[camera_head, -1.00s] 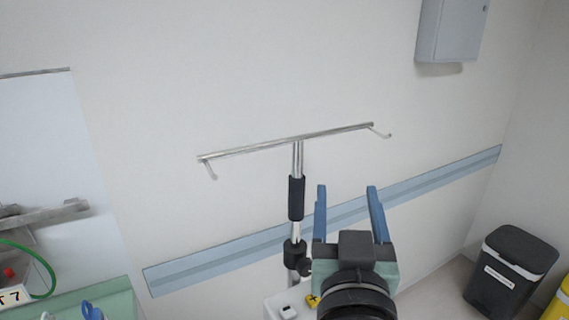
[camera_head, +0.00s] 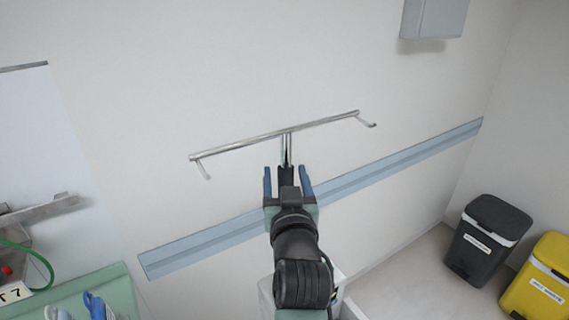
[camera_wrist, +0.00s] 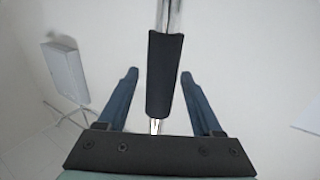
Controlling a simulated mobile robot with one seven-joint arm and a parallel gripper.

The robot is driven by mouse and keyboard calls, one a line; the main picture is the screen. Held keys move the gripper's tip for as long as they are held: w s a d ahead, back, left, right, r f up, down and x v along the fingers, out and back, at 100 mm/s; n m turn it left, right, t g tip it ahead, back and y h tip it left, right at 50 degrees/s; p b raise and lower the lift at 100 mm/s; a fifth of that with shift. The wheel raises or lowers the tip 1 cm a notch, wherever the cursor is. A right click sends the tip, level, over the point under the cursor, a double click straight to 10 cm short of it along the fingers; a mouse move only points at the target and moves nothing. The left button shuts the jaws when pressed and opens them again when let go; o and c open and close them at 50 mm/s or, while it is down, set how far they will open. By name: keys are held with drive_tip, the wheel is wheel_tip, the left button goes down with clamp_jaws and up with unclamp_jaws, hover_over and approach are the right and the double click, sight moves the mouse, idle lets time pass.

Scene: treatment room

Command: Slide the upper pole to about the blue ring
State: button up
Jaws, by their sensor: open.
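The upper pole (camera_head: 289,150) is a shiny metal tube with a crossbar (camera_head: 275,133) and a hook at each end. Its black grip sleeve (camera_wrist: 164,75) shows in the wrist view between my fingers, and in the head view my gripper covers most of it. My gripper (camera_head: 286,170) is open, with one blue finger on each side of the sleeve; it also shows in the wrist view (camera_wrist: 160,80). I see clear gaps between the fingers and the sleeve. The lower part of the stand and the blue ring are hidden behind my arm.
A pale wall with a blue rail (camera_head: 400,165) is behind the stand. A grey wall box (camera_head: 435,18) hangs at upper right. A black bin (camera_head: 487,240) and a yellow bin (camera_head: 540,280) stand at right. A green-topped surface (camera_head: 110,290) is at lower left.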

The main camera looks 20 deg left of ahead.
drive_tip(key=shift+x, duration=1)
drive_tip(key=shift+c, duration=0.4)
clamp_jaws()
idle(0.5)
